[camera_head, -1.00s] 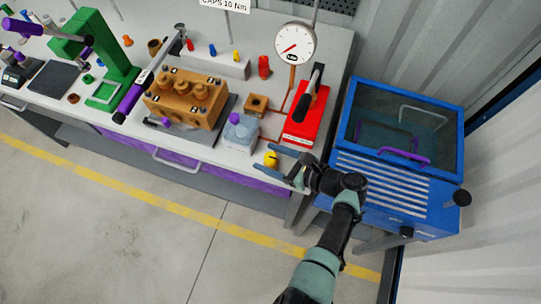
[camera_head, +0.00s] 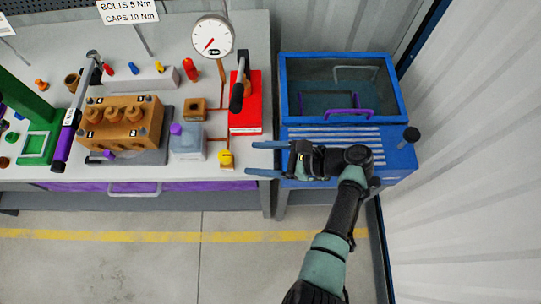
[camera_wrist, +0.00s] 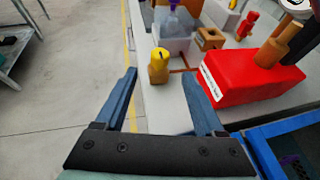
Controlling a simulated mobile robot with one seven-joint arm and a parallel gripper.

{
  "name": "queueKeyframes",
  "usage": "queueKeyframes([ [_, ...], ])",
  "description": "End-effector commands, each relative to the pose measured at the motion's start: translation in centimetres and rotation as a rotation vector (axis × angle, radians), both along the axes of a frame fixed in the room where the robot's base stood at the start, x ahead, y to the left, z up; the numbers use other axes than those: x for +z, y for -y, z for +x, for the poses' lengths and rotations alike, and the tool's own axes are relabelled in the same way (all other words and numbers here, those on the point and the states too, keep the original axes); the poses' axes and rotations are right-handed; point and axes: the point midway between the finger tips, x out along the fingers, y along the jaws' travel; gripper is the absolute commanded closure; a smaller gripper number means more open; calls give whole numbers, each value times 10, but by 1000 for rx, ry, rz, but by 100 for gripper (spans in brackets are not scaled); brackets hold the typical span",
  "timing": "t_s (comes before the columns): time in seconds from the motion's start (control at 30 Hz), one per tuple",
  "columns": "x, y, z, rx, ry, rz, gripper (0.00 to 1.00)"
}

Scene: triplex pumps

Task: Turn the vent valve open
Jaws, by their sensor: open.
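The vent valve appears to be the small yellow-capped brass fitting (camera_head: 226,158) near the front right edge of the bench. In the wrist view this valve (camera_wrist: 158,68) stands upright, with a dark line on top of its yellow knob. My gripper (camera_head: 251,158) is open and empty, with blue fingers pointing left toward the valve. In the head view the fingertips are to the right of the valve, with a gap. In the wrist view the valve shows beyond and between the fingertips. I see no contact.
A red hand pump (camera_head: 245,105) with a black lever stands behind the valve, below a dial gauge (camera_head: 213,37). A clear bottle (camera_head: 187,141) and a brass pump block (camera_head: 122,125) are to the left. A blue cabinet (camera_head: 395,165) lies under my arm. The front floor is clear.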

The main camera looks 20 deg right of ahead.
Motion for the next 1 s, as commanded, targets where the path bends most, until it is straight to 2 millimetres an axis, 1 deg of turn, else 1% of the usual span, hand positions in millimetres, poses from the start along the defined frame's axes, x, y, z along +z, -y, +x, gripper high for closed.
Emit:
queueKeyframes([
  [0.03, 2, 8, -4, -3, 0, -1, 29],
  [0.1, 6, 14, -9, -2, 0, -1, 29],
  [0.23, 10, 22, -14, -1, 0, -1, 29],
  [0.87, 11, 23, -15, 1, 0, 0, 29],
  [0.97, 16, 26, -5, 12, 35, -68, 29],
  [1.0, 21, 29, 4, 21, 69, -131, 29],
])
